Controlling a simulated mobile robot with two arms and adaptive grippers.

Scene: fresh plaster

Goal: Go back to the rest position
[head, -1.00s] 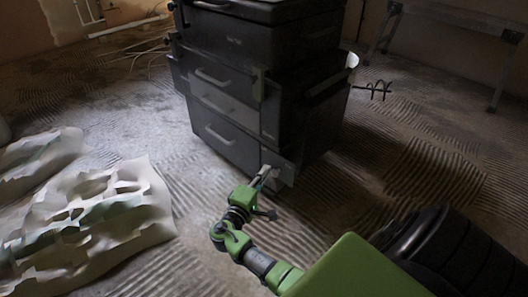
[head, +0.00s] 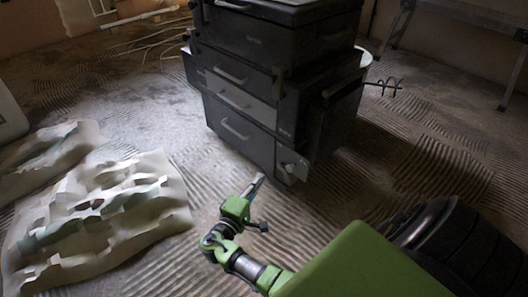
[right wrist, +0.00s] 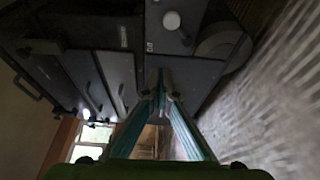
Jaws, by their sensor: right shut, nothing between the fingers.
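My right gripper (head: 257,183) reaches out from the bottom of the head view on a green and grey arm. It is shut and empty, a little in front of the lower right corner of a dark tool cabinet (head: 240,105). In the right wrist view its two teal fingers (right wrist: 160,75) come together at the tips, with the cabinet front (right wrist: 118,75) beyond them. My left gripper is in neither view.
Torn pale sheets (head: 100,215) lie on the ridged floor at the left. A trestle (head: 460,20) stands at the back right and pale cables (head: 150,45) lie at the back left. Floor between the sheets and cabinet is clear.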

